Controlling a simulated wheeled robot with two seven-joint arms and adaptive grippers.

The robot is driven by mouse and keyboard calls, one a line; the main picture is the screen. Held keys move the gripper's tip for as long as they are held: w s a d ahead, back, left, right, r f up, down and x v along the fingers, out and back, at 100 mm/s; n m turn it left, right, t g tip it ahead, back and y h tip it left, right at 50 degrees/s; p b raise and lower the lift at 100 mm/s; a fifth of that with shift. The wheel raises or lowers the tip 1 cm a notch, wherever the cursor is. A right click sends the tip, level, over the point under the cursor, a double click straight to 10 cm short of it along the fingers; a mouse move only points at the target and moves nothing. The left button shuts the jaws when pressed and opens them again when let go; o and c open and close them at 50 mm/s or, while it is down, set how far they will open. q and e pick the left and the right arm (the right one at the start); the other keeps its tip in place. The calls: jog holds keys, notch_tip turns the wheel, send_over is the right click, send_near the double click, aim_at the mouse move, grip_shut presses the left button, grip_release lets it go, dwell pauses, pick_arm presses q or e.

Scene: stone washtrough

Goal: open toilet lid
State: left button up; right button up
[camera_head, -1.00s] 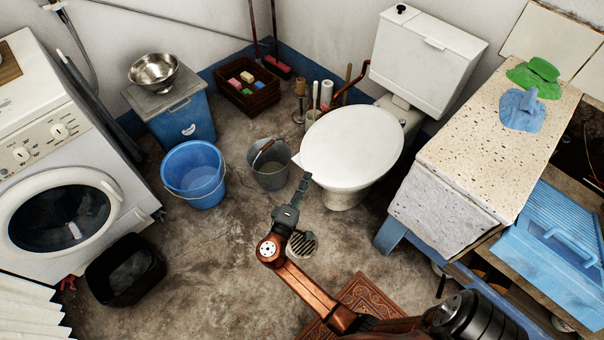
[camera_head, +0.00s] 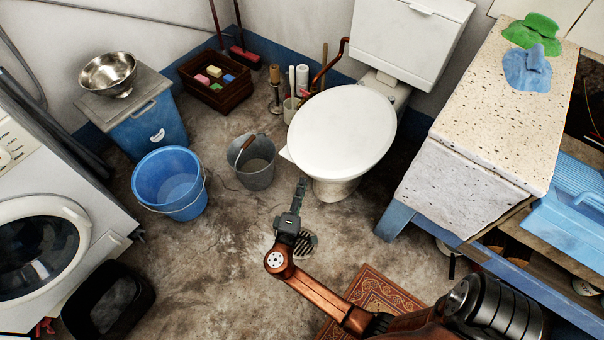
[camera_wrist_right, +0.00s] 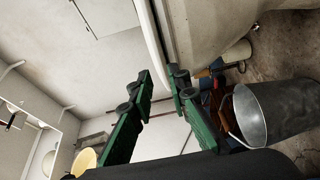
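The white toilet lid (camera_head: 343,130) is down over the bowl (camera_head: 337,188) in the head view. My right gripper (camera_head: 302,184) is at the lid's front left edge in the picture, pointing toward it. In the right wrist view, its two green fingers (camera_wrist_right: 160,78) are apart, with a gap between the tips. The white rim of the lid (camera_wrist_right: 152,42) shows edge-on just beyond the fingertips. I cannot tell whether a finger touches it. Nothing is held. My left gripper is out of view.
A grey metal bucket (camera_head: 254,165) stands left of the toilet, close to my gripper. A blue bucket (camera_head: 170,182) is farther left. The stone washtrough (camera_head: 478,130) stands to the right. A floor drain (camera_head: 305,243) and a rug (camera_head: 378,293) lie below my arm.

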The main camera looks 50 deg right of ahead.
jog(key=b+x, duration=0.1)
jog(key=x, duration=0.4)
jog(key=shift+w+d+b, duration=0.1)
jog(key=shift+d+b, duration=0.15)
jog(key=shift+b, duration=0.05)
jog(key=shift+c, duration=0.3)
grip_shut()
